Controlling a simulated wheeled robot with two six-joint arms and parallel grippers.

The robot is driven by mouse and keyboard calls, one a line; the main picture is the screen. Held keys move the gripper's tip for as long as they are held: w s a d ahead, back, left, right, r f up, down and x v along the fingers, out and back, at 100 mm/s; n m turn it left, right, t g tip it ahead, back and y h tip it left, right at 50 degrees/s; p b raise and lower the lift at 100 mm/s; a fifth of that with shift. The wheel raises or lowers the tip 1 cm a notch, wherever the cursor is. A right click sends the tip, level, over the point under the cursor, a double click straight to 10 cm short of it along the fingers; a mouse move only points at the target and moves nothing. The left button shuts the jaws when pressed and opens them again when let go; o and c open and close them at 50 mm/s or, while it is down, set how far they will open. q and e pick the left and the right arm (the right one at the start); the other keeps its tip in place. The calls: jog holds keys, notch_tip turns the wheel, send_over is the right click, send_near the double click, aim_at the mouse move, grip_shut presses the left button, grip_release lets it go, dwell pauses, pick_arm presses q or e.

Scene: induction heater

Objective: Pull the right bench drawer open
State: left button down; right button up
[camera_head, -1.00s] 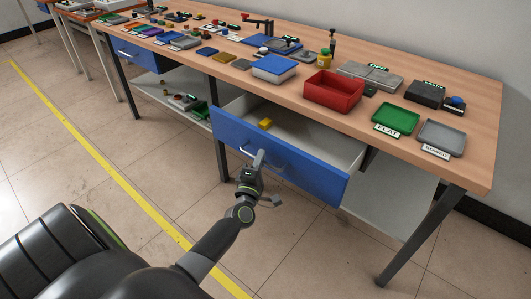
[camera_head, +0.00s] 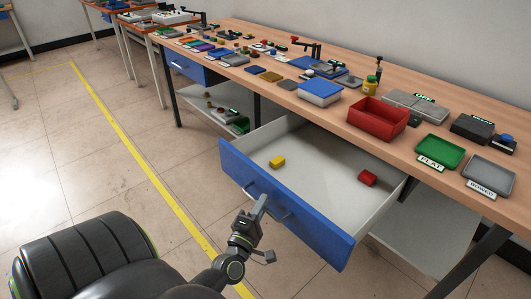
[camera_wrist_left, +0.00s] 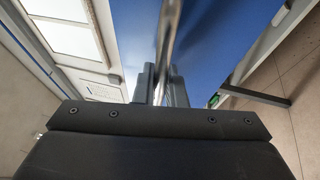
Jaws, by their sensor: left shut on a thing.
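The right bench drawer has a blue front (camera_head: 285,205) and a pale interior, and it stands well out from under the wooden bench. A yellow block (camera_head: 277,161) and a red block (camera_head: 367,178) lie inside it. My left gripper (camera_head: 260,208) is at the drawer front, shut on the metal drawer handle (camera_head: 279,209). In the left wrist view the gripper fingers (camera_wrist_left: 162,85) close around the handle bar (camera_wrist_left: 168,40) before the blue front. The fingers hide part of the handle. My right gripper is in neither current view.
The bench top (camera_head: 345,131) holds a red bin (camera_head: 379,118), a green tray (camera_head: 440,151), a grey tray (camera_head: 489,176), a blue-lidded box (camera_head: 320,92) and several small parts. A second blue drawer (camera_head: 187,66) is shut at the left. The floor before the bench is clear.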

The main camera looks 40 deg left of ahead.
pick_arm(q)
jog(key=shift+f, duration=0.1)
jog(key=c, duration=1.5)
grip_release()
jog(key=shift+s, duration=0.1)
